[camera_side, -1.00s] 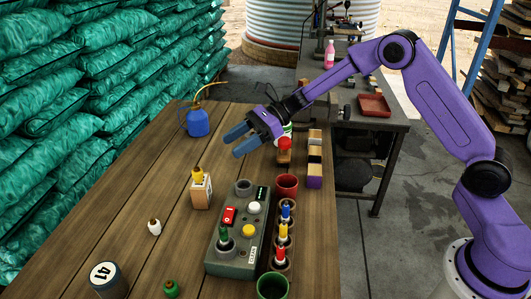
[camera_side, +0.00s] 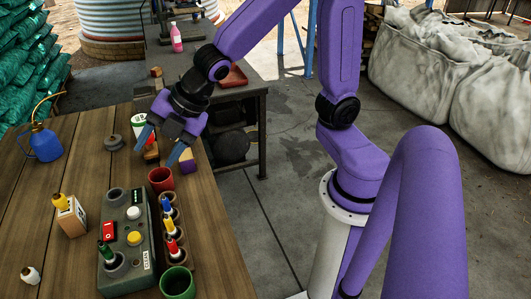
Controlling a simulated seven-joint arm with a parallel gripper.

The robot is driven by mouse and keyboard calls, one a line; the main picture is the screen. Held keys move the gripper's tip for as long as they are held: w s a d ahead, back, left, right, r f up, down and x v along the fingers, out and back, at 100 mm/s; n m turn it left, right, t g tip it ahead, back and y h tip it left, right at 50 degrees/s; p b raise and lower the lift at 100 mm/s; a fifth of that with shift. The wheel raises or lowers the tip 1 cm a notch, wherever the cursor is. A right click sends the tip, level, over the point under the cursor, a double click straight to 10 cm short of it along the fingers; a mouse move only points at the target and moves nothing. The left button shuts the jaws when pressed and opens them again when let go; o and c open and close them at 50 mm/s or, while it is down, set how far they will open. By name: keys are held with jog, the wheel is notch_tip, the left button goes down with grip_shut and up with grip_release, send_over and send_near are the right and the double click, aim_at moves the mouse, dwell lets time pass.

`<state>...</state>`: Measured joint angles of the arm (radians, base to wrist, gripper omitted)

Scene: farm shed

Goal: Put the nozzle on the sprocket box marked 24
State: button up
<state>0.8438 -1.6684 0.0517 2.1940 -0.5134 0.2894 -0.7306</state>
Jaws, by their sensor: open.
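My gripper (camera_side: 161,147) is open, pointing down over the back right of the wooden table. Its blue fingers are apart, above the small wooden blocks, and hide part of them; I see nothing held. A can with a white top and green band (camera_side: 138,121) stands just left of and behind it. A small box with a yellow-topped piece (camera_side: 71,215) stands at the left, its marking unreadable. I cannot make out a 24 anywhere. I cannot tell which small piece is the nozzle; a white one with a dark tip (camera_side: 30,274) lies at the front left.
A grey control box (camera_side: 126,262) holds a green-topped piece. Beside it, a rack (camera_side: 176,247) holds blue, yellow and red pieces. A red cup (camera_side: 161,179) and green cup (camera_side: 177,283) stand near the right edge. A blue oil can (camera_side: 45,145) and grey round part (camera_side: 115,143) stand farther back.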

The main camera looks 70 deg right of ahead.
jog(key=s+d+f+m+g+h, duration=0.1)
jog(key=s+d+m, duration=0.4)
jog(key=s, duration=0.5)
jog(key=s+d+f+m+g+h, duration=0.2)
jog(key=s+d+m+g, duration=0.3)
jog(key=s, duration=0.5)
jog(key=shift+s+d+f+h, duration=0.2)
jog(key=shift+s+d+h, duration=0.2)
jog(key=shift+d, duration=0.2)
